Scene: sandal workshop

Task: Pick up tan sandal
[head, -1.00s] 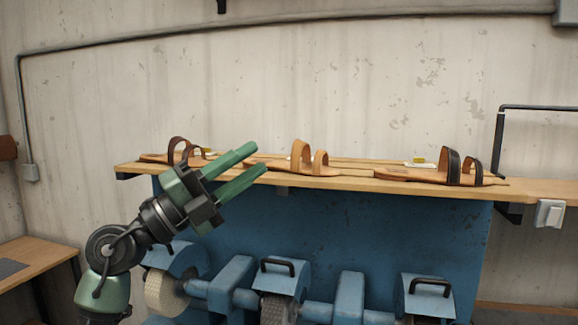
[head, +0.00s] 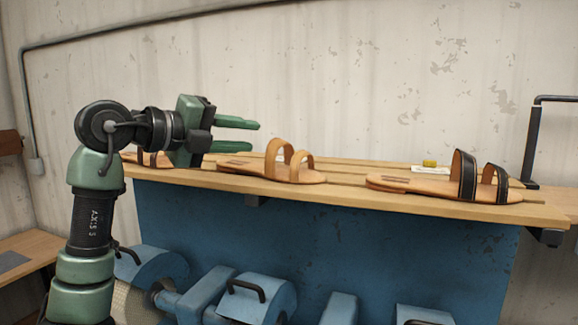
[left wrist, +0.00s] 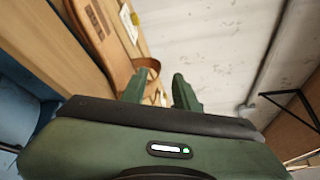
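The tan sandal (head: 272,170), with two light tan straps, lies sole down in the middle of the wooden shelf. My left gripper (head: 254,136) is level above the shelf, just left of and above this sandal's straps. Its two green fingers are apart with nothing between them. In the left wrist view the open fingers (left wrist: 158,86) show beside a brownish sandal (left wrist: 98,42) with a curved strap; I cannot tell for sure which sandal this is. My right gripper is not in view.
A sandal with black straps (head: 440,183) lies to the right on the shelf (head: 345,193). A dark brown sandal (head: 150,160) at the left is partly hidden by my arm. A yellow item (head: 429,163) sits behind. Blue machines (head: 250,295) stand below; a wall is behind.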

